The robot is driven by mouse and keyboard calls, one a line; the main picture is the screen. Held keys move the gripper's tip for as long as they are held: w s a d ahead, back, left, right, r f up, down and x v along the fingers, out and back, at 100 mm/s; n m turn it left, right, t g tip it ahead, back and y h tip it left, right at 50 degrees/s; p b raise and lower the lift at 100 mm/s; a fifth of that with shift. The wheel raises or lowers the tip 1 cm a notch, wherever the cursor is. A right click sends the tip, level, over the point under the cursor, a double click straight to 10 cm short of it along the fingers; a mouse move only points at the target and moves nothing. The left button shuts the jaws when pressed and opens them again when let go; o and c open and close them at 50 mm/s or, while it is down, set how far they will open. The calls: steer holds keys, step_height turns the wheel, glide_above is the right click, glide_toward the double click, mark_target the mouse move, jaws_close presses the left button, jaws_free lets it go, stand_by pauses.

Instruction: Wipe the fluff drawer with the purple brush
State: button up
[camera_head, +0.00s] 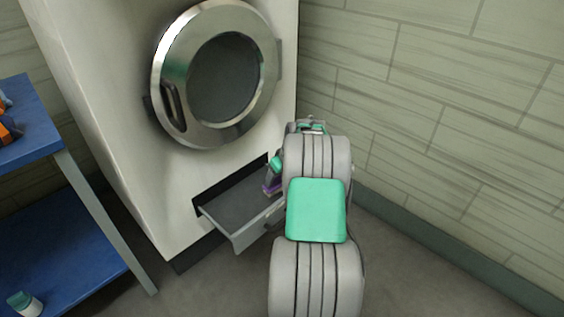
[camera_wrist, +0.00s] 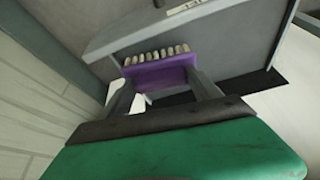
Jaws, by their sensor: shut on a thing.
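The fluff drawer (camera_head: 238,212) is pulled out from the lower front of the white machine. Its grey inside is visible and looks bare. My gripper (camera_wrist: 164,88) is shut on the purple brush (camera_wrist: 160,71), with one finger at each end of it. The pale bristles point away from my gripper, toward a grey panel (camera_wrist: 125,35) of the drawer. In the head view a bit of the brush (camera_head: 271,187) shows at the right side of the drawer. My arm hides much of my gripper there. I cannot tell whether the bristles touch the drawer.
The machine's round door (camera_head: 215,75) is closed above the drawer. A blue shelf unit (camera_head: 70,235) stands at the left, with a small teal-capped bottle (camera_head: 25,304) on its lower shelf. A tiled wall (camera_head: 440,90) is close on the right. The floor before the drawer is clear.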

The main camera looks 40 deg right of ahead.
steer(key=shift+r+p, duration=1.55)
steer(key=shift+r, duration=1)
